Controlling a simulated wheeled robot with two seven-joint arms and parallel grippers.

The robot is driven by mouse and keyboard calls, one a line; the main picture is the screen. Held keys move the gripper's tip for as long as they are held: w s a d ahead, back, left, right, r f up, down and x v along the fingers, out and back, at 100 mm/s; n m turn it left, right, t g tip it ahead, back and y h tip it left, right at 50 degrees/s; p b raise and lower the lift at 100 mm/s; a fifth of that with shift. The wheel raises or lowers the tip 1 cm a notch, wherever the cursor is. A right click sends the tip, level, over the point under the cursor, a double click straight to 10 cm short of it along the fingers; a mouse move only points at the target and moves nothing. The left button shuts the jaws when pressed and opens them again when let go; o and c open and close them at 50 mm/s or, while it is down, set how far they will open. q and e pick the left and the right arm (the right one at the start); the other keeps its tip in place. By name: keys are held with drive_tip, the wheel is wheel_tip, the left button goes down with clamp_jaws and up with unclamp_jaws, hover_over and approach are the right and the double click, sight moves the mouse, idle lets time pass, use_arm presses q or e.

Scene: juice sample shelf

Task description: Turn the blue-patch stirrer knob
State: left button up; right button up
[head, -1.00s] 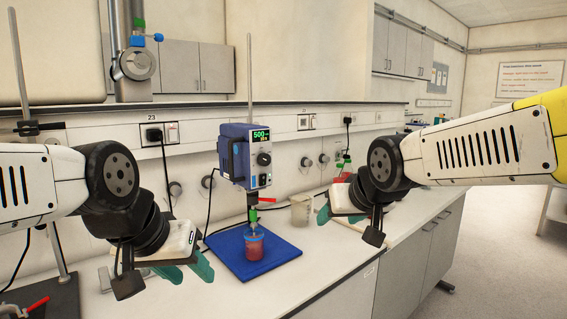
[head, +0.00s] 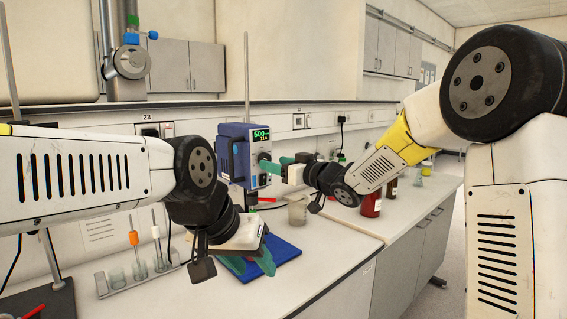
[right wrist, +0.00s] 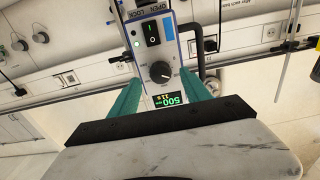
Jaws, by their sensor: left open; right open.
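The blue stirrer (head: 236,150) stands upright at the back of the bench, its green display reading 500. In the right wrist view its black knob (right wrist: 160,72) sits between the display and a black rocker switch (right wrist: 152,34), with a small blue patch (right wrist: 168,24) beside the switch. My right gripper (head: 275,165) is in front of the stirrer's face, covering the knob in the head view. In the wrist view its open green fingers (right wrist: 163,86) flank the knob; contact cannot be told. My left gripper (head: 250,266) is open and empty over the blue mat (head: 284,250).
A pale beaker (head: 297,210) stands right of the mat. A red bottle (head: 371,204) and a brown bottle (head: 391,187) stand farther right. A rack (head: 142,279) with tubes is at the left. The front right bench is clear.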

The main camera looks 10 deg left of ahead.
sight(265, 159)
drive_tip(key=x, duration=0.3)
drive_tip(key=shift+w+a, duration=0.1)
drive_tip(key=shift+a, duration=0.05)
drive_tip(key=shift+c, duration=0.5)
clamp_jaws()
drive_tip(key=shift+n, duration=0.4)
drive_tip(key=n, duration=1.1)
